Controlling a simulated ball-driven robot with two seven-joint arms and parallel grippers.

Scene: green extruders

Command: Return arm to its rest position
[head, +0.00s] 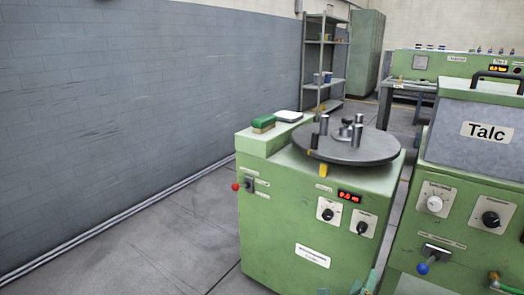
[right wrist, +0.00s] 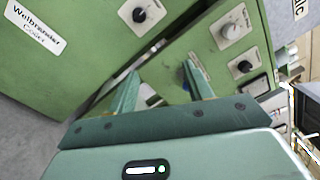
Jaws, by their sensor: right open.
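My right gripper (head: 364,281) shows only at the bottom edge of the head view, in front of the green coiler machine (head: 280,235). In the right wrist view the right gripper (right wrist: 162,70) has its two green fingers spread apart, with nothing between them. Beyond the fingers are the coiler's front panel (right wrist: 90,60) and the neighbouring green machine (right wrist: 215,65). My left gripper is not in view.
The coiler carries a round grey turntable (head: 350,150) with metal posts. A green-topped brush (head: 263,124) and a white-topped item (head: 288,116) lie at its left. The Talc machine (head: 465,170) stands close right. Open floor (head: 150,245) lies left.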

